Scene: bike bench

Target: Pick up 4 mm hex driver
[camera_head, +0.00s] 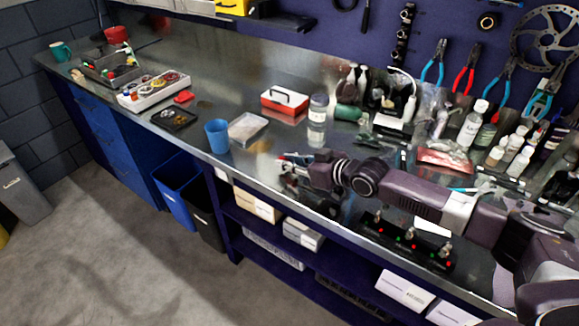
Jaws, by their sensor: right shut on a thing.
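My right arm comes in from the right, low over the bench. Its gripper (287,166) is above the bench's front edge, to the right of the blue cup. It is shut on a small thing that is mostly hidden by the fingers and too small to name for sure. Small red and light-coloured bits show around the fingertips. I cannot make out a 4 mm hex driver clearly anywhere on the bench. My left gripper is not in view.
A blue cup (217,136) and a clear shallow tray (248,129) stand left of the gripper. A red and white box (285,101) and a lidded jar (317,107) are behind it. Bottles (473,124) crowd the right.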

